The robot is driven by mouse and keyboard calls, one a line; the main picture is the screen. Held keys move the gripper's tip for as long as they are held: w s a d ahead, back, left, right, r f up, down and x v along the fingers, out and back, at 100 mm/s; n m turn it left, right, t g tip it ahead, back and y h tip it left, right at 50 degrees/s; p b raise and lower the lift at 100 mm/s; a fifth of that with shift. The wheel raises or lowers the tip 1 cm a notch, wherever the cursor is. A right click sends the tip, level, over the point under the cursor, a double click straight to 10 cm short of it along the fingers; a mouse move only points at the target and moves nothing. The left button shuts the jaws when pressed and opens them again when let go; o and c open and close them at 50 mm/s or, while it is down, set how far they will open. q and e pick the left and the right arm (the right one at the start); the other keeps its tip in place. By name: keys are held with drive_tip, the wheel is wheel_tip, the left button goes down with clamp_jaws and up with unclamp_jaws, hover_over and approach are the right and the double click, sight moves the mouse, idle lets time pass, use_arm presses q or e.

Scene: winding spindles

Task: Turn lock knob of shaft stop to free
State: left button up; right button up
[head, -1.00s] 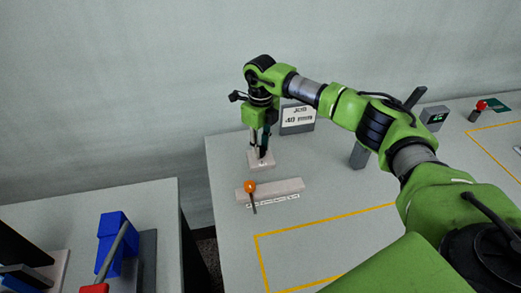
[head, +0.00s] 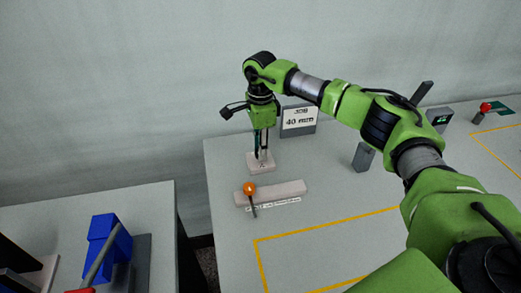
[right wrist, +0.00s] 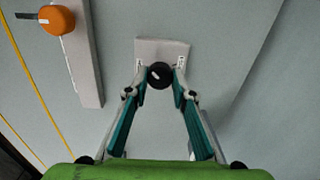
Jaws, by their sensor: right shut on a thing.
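A small pale block (head: 254,168) stands near the back left of the table, with a small label on each side of its top. A round black knob (right wrist: 159,75) with a light mark sits on the block, between the labels. My right gripper (head: 260,155) points down over the block. In the right wrist view its fingertips (right wrist: 160,72) are shut on the black knob from both sides. In the head view the fingers mostly hide the knob. The labels are too small to read. My left gripper is not in view.
A long pale bar (head: 285,191) with an orange ball (head: 249,188) on a dark lever lies in front of the block. A "JOB 40 mm" sign (head: 299,120) and a grey post (head: 362,156) stand to the right. A blue part (head: 112,240) sits on the left table.

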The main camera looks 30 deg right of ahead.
drive_tip(key=n+b, duration=0.1)
drive_tip(key=n, duration=0.3)
drive_tip(key=shift+w+n, duration=0.1)
drive_tip(key=shift+n, duration=0.2)
drive_tip(key=shift+r+n, duration=0.1)
drive_tip(key=shift+n, duration=1.5)
drive_tip(key=o, duration=1.1)
wheel_tip(320, 180, up, 12)
